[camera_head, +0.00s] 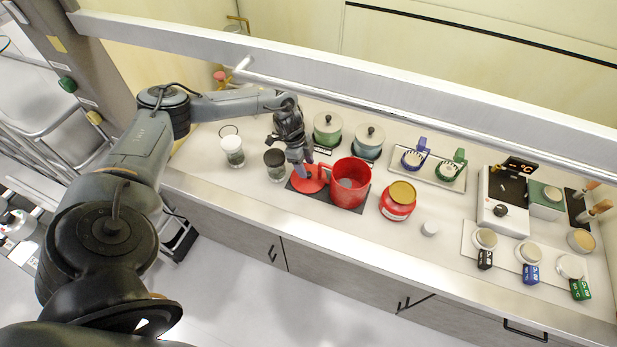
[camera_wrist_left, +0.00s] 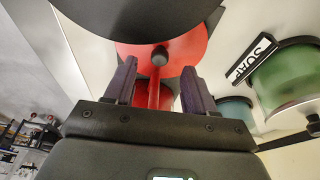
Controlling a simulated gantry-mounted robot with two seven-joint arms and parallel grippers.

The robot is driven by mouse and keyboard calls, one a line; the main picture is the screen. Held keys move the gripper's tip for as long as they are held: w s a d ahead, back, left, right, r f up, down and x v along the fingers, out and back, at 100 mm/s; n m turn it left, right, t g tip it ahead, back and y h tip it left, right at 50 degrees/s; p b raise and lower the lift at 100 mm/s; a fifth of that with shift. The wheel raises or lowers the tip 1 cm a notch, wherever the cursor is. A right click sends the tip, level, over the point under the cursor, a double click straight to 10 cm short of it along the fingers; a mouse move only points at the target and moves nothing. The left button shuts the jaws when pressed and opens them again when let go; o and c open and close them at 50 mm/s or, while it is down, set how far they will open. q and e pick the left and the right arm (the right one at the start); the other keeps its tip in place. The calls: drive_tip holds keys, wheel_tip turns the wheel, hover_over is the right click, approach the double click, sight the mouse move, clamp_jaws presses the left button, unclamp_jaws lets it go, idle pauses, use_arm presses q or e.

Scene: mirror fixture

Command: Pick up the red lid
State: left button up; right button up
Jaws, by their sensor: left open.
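The red lid (camera_head: 309,184) lies flat on a dark mat on the counter, just left of the red pot (camera_head: 352,193). My left gripper (camera_head: 303,171) is over the lid, pointing down, and hides part of it. In the left wrist view the lid (camera_wrist_left: 185,50) shows as a red disc beyond the fingertips. The dark knob (camera_wrist_left: 160,55) shows between the two fingers of my open left gripper (camera_wrist_left: 160,62). I see gaps on both sides of the knob. My right gripper is in neither view.
Green (camera_head: 327,131) and blue-grey (camera_head: 368,141) lidded pots stand behind. A metal rail (camera_head: 400,85) crosses above the counter.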

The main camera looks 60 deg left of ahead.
sight(308, 173)
use_arm(q)
drive_tip(key=shift+x, duration=1.6)
clamp_jaws()
